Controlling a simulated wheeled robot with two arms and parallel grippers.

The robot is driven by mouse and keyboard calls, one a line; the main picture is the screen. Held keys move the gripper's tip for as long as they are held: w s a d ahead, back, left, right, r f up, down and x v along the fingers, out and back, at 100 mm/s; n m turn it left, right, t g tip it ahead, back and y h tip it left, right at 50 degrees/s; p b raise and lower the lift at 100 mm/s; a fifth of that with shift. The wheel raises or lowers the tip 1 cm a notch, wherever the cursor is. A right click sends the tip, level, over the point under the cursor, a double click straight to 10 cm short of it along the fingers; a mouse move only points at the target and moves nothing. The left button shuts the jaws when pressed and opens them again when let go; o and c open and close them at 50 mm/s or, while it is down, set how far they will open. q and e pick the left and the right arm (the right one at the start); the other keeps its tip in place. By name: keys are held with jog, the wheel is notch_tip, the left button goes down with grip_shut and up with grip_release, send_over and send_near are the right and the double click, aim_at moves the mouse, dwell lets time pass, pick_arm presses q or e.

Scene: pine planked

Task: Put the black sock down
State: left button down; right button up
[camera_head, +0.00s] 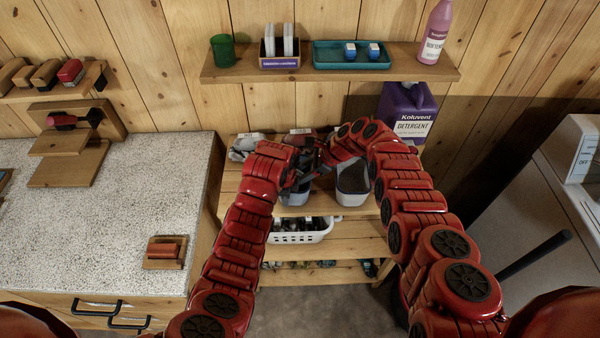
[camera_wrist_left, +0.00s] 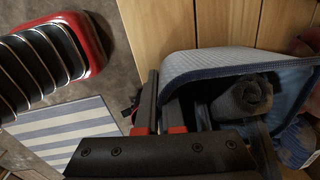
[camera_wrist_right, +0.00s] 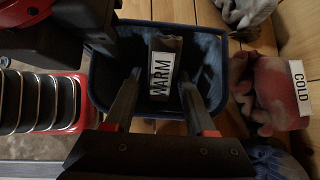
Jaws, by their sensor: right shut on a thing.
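A dark rolled cloth, apparently the black sock (camera_wrist_left: 240,100), shows against the pale blue lining of a bin in the left wrist view. My right gripper (camera_wrist_right: 162,78) is over a blue-lined bin (camera_wrist_right: 205,60) with its fingers spread around a dark thing, most likely this sock; a WARM label shows between them. I cannot tell how deep the sock is. In the head view my left gripper (camera_head: 297,182) is at the left bin (camera_head: 294,198).
A second grey bin (camera_head: 352,185) stands right of it on the wooden rack. Reddish cloth (camera_wrist_right: 270,90) with a COLD label lies beside the bin. A white basket (camera_head: 300,232) is below, a detergent jug (camera_head: 408,110) at the right. The wall shelf (camera_head: 225,72) hangs above my arms.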

jog(key=shift+f, duration=0.2)
jog(key=o, duration=1.3)
jog(key=shift+o, duration=0.2)
jog(key=shift+r, duration=0.15)
jog(key=shift+d+r, duration=0.2)
jog(key=shift+r, duration=0.45)
jog(key=v, duration=1.1)
jog(key=shift+r, duration=0.2)
jog(key=shift+s+d, duration=0.1)
pick_arm(q)
jog(key=c, duration=1)
grip_release()
